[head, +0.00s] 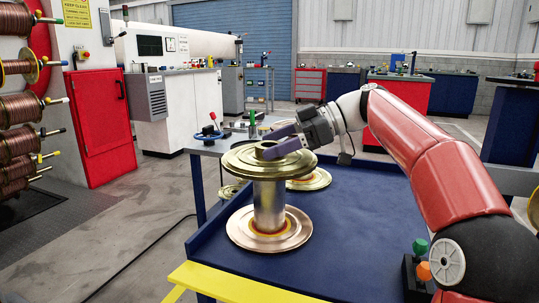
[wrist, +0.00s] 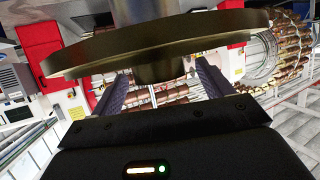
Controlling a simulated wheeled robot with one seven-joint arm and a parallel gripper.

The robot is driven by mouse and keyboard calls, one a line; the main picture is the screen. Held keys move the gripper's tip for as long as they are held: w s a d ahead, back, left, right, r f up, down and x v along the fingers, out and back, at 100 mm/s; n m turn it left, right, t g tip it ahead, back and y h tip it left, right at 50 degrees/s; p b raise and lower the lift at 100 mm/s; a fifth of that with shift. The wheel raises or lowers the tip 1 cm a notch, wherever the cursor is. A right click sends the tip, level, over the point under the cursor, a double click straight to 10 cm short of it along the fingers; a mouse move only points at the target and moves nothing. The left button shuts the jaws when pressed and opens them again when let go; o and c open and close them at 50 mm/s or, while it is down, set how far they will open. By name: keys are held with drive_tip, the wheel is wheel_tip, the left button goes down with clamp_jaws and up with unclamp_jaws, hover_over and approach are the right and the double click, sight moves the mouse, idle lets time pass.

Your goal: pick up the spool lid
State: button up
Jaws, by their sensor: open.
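The spool lid (head: 240,161) is a round brass-coloured disc with a short central hub. It sits level on top of the upright metallic spool core (head: 268,206), above a lower copper-toned flange (head: 240,230). In the wrist view the lid (wrist: 100,57) crosses the upper picture, with its hub (wrist: 159,71) between my fingers. My gripper (head: 267,142) is open at the lid's hub, just above the disc; it also shows in the wrist view (wrist: 161,78). The fingers lie on either side of the hub. I cannot tell whether either finger touches it.
The spool stands on a blue tray table (head: 350,225) with a yellow front edge (head: 240,285). Another brass disc (head: 317,181) lies behind it. Green and orange knobs (head: 423,270) stand at the right. Copper spools (head: 20,108) hang at left. The tray's middle is clear.

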drive_tip(key=c, duration=1.5)
drive_tip(key=shift+r, duration=0.1)
